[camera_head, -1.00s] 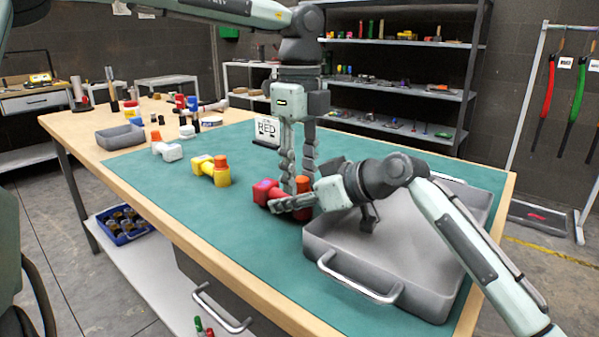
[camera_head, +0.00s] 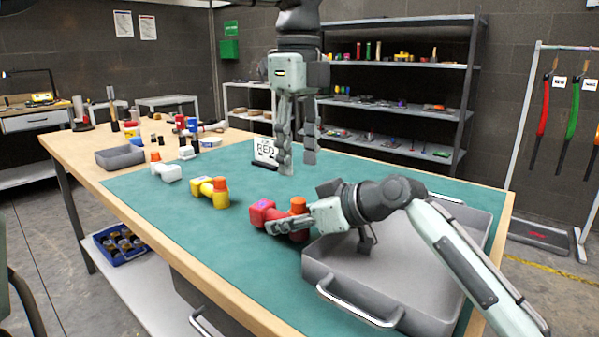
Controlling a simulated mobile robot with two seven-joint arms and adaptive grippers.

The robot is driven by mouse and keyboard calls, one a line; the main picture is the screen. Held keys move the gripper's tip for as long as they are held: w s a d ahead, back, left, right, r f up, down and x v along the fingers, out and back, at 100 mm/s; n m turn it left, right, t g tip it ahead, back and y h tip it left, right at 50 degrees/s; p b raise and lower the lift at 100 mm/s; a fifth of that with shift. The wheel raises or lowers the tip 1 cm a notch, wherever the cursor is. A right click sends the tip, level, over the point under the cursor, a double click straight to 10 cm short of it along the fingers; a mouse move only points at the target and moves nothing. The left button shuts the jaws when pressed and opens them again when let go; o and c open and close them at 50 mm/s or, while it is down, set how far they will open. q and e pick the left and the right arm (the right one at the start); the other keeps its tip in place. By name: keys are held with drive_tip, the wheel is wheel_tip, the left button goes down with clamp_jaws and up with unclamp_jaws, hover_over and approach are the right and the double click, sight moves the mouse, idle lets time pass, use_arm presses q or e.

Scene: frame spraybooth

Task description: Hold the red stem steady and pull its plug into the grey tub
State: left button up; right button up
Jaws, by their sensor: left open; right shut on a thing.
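The red stem (camera_head: 261,213) lies on the green mat, left of the grey tub. An orange plug (camera_head: 298,204) stands up at its right end, as on the neighbouring stems; how deep it sits cannot be told. My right gripper (camera_head: 282,225) is shut on the red stem from the near side, its fingers hiding part of the stem. My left gripper (camera_head: 297,163) hangs open and empty above and behind the plug, clear of it. The grey tub (camera_head: 318,268) stands at the right of the mat, under my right arm; the part of its floor that shows is bare.
A yellow stem (camera_head: 206,193) and a white stem (camera_head: 168,172), both with orange plugs, lie to the left. A sign reading RED (camera_head: 265,151) stands behind. A small grey tray (camera_head: 120,157) and several small items fill the far left. The mat's (camera_head: 190,240) near part is clear.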

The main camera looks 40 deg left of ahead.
drive_tip(key=o, duration=0.9)
drive_tip(key=shift+o, duration=0.2)
drive_tip(key=v, duration=1.2)
